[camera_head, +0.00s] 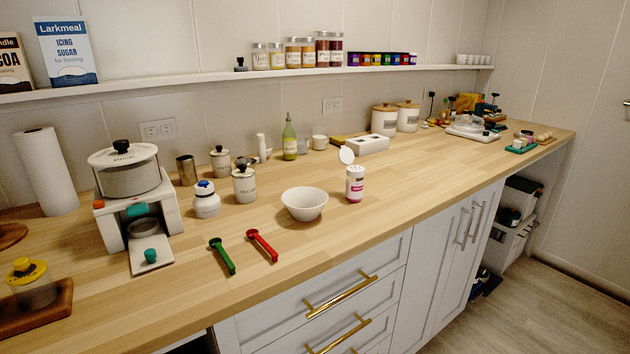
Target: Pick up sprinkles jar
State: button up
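A small white jar with a pink and dark label (355,186) stands upright on the wooden counter, just right of a white bowl (304,204). It looks like the sprinkles jar, though its label is too small to read. A round white lid (346,156) shows at its top left and seems to be flipped open. The jar stands apart from the bowl, near the counter's front half. My gripper is not in view.
Green (222,256) and red (262,245) scoops lie left of the bowl. A white jar with a blue lid (206,199) and a sugar canister (244,184) stand behind them. A wall shelf (200,84) runs above. The counter (440,160) right of the jar is clear.

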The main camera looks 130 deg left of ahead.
aim_at(356, 175)
jog(key=u, duration=4.4)
jog(key=i+l, duration=0.2)
jog(key=l, duration=0.15)
jog(key=i+l+u, duration=0.1)
jog(key=l, duration=0.25)
jog(key=i+l, duration=0.3)
jog(key=i+l+u, duration=0.15)
jog(key=l, duration=0.25)
jog(key=i+l, duration=0.2)
jog(key=l, duration=0.2)
